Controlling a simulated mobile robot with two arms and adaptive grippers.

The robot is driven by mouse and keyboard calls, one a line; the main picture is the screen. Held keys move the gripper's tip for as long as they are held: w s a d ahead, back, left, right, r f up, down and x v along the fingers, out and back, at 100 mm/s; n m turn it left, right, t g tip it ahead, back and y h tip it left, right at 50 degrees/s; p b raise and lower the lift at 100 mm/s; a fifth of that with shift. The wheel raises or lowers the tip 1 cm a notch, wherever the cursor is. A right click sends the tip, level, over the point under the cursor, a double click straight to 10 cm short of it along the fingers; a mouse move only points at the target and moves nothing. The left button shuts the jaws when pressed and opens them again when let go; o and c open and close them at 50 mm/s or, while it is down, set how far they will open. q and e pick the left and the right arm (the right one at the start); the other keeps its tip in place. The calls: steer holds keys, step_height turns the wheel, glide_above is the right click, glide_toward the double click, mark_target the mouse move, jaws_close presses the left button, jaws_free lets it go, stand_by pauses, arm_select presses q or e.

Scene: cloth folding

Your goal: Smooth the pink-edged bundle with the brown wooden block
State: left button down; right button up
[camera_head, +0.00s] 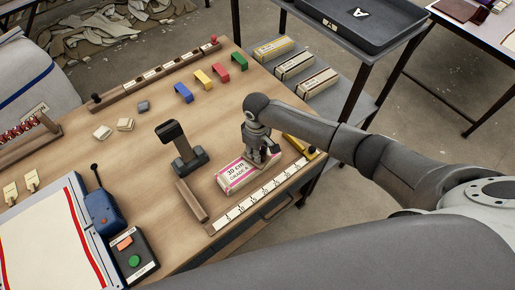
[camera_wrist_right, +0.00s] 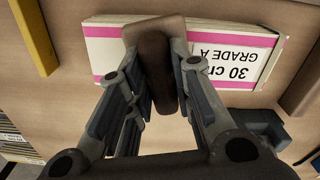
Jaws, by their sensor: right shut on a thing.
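The pink-edged bundle (camera_head: 236,181) lies on the wooden table near its right edge, a white pack labelled "30 cm GRADE A". It also shows in the right wrist view (camera_wrist_right: 232,58). My right gripper (camera_head: 262,157) is over the bundle's far right part. In the right wrist view my right gripper (camera_wrist_right: 165,108) is shut on the brown wooden block (camera_wrist_right: 155,50), which lies across the view of the bundle and hides its middle. I cannot tell whether the block touches the bundle. In the head view the gripper mostly hides the block. My left gripper is not in view.
A marked rail (camera_head: 258,196) runs along the near side; a yellow bar (camera_head: 299,145) lies right. Coloured clips (camera_head: 202,78) sit farther back. The table's middle is mostly clear.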

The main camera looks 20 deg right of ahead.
step_height(320, 180, up, 2)
steer(key=shift+w+r+p, duration=0.1)
steer(key=shift+w+p, duration=0.05)
steer(key=shift+p, duration=0.35)
steer(key=shift+r, duration=1.7)
steer(key=shift+r, duration=1.55)
steer(key=shift+f, duration=0.1)
